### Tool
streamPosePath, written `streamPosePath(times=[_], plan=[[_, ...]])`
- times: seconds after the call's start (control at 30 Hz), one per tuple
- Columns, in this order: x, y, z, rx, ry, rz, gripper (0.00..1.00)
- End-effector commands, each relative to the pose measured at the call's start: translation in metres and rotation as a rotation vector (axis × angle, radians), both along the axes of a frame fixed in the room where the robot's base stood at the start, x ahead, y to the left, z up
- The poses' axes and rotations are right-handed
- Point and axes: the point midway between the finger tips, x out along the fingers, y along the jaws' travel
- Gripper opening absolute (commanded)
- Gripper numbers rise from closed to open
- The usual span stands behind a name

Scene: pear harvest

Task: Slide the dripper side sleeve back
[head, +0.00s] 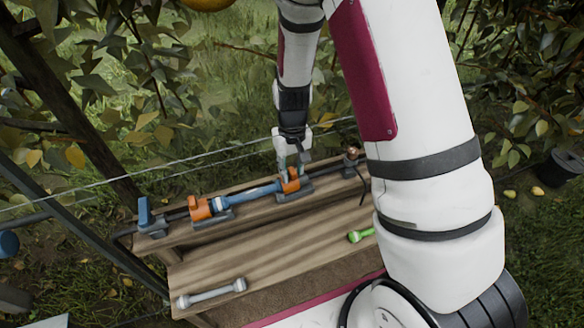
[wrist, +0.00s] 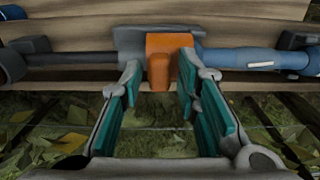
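Two orange sleeves sit on a line along the wooden bench's far edge: a left one (head: 200,207) and a right one (head: 290,182). A blue tube (head: 250,194) lies between them, in grey cradles. I cannot tell from looks alone which is the dripper side sleeve. My gripper (head: 291,166) is at the right orange sleeve, pointing down. In the wrist view my gripper (wrist: 160,78) has its teal-padded fingers apart. The orange sleeve (wrist: 170,50) lies at the fingertips, nearer the right finger. I cannot tell whether they touch.
On the wooden bench (head: 255,245) lie a grey-white fitting (head: 212,293) and a green fitting (head: 361,235). A blue clamp (head: 150,217) stands at the line's left end, a brown-topped post (head: 351,158) at its right. Wires and foliage are behind. My arm hides the bench's right side.

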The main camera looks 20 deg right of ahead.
Motion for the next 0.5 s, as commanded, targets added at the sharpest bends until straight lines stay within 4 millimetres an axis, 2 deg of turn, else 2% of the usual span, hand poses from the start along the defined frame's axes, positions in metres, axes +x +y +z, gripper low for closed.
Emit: streamPosePath(times=[0.03,0.1,0.33,0.5], plan=[[0.000,0.000,0.000,0.000,0.000,0.000,0.12],[0.000,0.000,0.000,0.000,0.000,0.000,0.00],[0.000,-0.003,0.000,0.000,0.000,-0.002,0.00],[0.001,-0.026,0.000,0.000,0.000,-0.006,0.00]])
